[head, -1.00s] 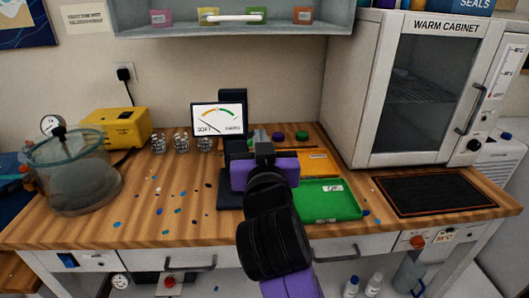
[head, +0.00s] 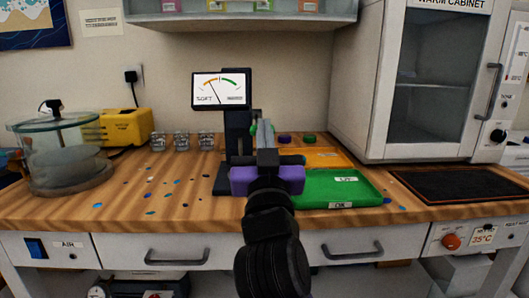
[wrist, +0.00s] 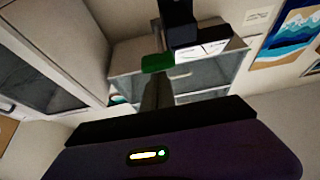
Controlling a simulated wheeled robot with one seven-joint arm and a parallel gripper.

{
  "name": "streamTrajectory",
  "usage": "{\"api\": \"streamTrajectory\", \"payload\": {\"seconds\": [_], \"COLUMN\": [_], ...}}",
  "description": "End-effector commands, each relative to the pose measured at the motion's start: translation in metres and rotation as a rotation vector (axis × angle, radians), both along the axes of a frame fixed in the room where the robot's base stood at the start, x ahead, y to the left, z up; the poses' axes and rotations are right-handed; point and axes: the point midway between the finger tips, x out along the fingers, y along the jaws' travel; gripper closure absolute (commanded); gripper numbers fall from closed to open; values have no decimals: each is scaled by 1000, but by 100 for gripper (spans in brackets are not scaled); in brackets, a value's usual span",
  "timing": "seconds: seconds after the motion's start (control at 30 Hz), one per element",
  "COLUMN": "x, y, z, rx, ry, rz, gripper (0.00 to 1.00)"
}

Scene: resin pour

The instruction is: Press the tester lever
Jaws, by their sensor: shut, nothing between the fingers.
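The tester (head: 237,150) is a black upright column on a black base, towards the back of the wooden bench. Its screen (head: 219,90) shows a dial with coloured arcs and a needle on the left side. My gripper (head: 264,125) is shut and empty, its fingers just right of the column in the head view. I cannot tell whether they touch the tester. The lever is not clearly visible; my gripper may hide it.
A green tray (head: 335,190) and an orange tray (head: 327,158) lie right of my gripper. The warm cabinet (head: 440,80) stands at right beside a black mat (head: 460,184). Glass cups (head: 182,140), a yellow box (head: 126,126) and a glass chamber (head: 60,160) stand left. A shelf hangs above.

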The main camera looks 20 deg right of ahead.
Motion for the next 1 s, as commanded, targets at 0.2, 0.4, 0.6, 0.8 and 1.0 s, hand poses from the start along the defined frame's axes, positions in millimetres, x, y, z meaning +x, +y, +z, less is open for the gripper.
{"api": "streamTrajectory", "payload": {"seconds": [0.2, 0.4, 0.6, 0.8, 1.0], "x": [5, 7, 10, 9, 8], "y": [-1, -3, -5, -4, -3], "z": [-33, -47, -58, -51, -48], "rx": [-27, -28, -27, -29, -31], "ry": [-73, -80, -78, -86, -91], "rz": [-3, -3, -4, -3, -2], "gripper": [100, 100, 100, 100, 100]}}
